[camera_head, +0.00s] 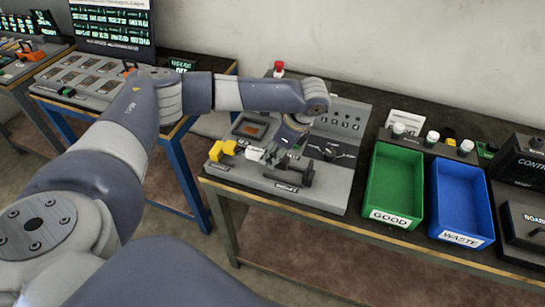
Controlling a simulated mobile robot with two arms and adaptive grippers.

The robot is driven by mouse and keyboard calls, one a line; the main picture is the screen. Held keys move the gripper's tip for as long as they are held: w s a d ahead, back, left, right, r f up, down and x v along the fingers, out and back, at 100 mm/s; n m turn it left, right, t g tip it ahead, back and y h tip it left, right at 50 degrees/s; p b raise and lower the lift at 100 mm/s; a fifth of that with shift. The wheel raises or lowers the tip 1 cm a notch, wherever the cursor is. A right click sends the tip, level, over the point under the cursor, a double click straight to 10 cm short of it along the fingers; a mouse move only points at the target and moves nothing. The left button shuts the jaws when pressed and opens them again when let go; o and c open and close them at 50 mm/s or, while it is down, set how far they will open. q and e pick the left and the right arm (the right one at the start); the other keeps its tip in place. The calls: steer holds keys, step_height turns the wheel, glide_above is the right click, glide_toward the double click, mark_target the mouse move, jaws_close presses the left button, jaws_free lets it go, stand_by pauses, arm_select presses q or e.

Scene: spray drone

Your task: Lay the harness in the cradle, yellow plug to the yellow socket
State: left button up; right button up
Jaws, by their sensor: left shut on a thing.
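My left gripper (274,153) reaches down over the grey fixture board on the bench. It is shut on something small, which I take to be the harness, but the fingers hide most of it. A yellow block (224,148), seemingly the yellow socket, sits at the left end of the board, left of my gripper. A dark block (303,175) stands at the board's front right. The cradle (283,176) seems to lie between these blocks, under and beside my fingers. I cannot tell the yellow plug apart from the yellow block. My right gripper is not in view.
A green bin (396,217) marked GOOD and a blue bin (463,237) marked WASTE stand right of the board, both empty. Small capped jars (432,139) stand behind them. Dark boxes (522,160) stand far right.

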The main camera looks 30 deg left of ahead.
arm_select(q)
step_height(320, 180, down, 2)
steer(key=shift+p, duration=0.3)
steer(key=shift+f, duration=0.2)
steer(key=shift+f, duration=0.15)
steer(key=shift+s+f, duration=0.1)
steer(key=shift+f, duration=0.15)
steer(key=shift+s+f, duration=0.1)
steer(key=shift+s, duration=0.05)
steer(key=o, duration=0.9)
steer(key=shift+d+f, duration=0.1)
steer(key=shift+o, duration=1.1)
steer(key=shift+f, duration=0.15)
